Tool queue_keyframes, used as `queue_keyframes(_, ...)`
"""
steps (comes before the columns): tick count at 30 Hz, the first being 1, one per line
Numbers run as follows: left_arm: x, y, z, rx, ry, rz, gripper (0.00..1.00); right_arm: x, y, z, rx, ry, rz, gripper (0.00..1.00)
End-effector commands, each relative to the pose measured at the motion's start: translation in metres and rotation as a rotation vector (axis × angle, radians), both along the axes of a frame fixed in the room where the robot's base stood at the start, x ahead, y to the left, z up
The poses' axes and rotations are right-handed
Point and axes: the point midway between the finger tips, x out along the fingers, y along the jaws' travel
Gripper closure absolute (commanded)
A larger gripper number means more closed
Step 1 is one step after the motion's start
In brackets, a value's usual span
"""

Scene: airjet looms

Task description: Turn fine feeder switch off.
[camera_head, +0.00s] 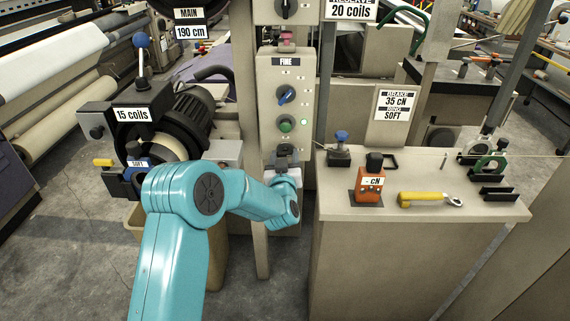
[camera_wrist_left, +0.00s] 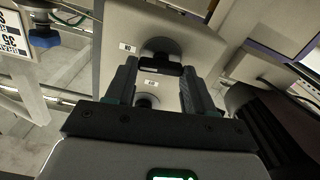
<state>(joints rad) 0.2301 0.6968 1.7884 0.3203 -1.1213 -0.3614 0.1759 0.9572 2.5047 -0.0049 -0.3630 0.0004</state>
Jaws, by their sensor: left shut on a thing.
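The feeder box labelled FINE (camera_head: 270,84) stands upright in the middle of the head view. It carries a blue knob (camera_head: 286,95), a green button (camera_head: 287,124) and a small lit green lamp (camera_head: 304,122). My left gripper (camera_head: 285,158) is at the lower part of this box. In the left wrist view, the fingers of my left gripper (camera_wrist_left: 158,78) are shut on a dark switch knob (camera_wrist_left: 160,67) on the box face (camera_wrist_left: 195,35). The knob's exact angle is hard to tell. My right gripper is not in view.
A table (camera_head: 410,209) on the right holds an orange cN device (camera_head: 370,184) and a yellow-handled tool (camera_head: 422,198). A motor unit labelled 15 coils (camera_head: 133,114) stands close on the left. A post (camera_head: 245,130) runs beside the FINE box.

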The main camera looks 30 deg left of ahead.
Motion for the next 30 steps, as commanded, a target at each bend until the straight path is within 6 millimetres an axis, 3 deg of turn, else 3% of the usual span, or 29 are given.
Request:
queue_keyframes(1,0.0,0.001,-0.006,-0.027,-0.023,0.001,0.77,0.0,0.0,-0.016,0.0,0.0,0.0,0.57)
queue_keyframes(9,-0.001,0.002,-0.008,-0.236,-0.154,0.0,0.77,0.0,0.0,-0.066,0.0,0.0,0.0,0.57)
queue_keyframes(30,-0.002,0.003,-0.007,-0.807,-0.501,-0.001,0.77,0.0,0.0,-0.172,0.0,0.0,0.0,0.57)
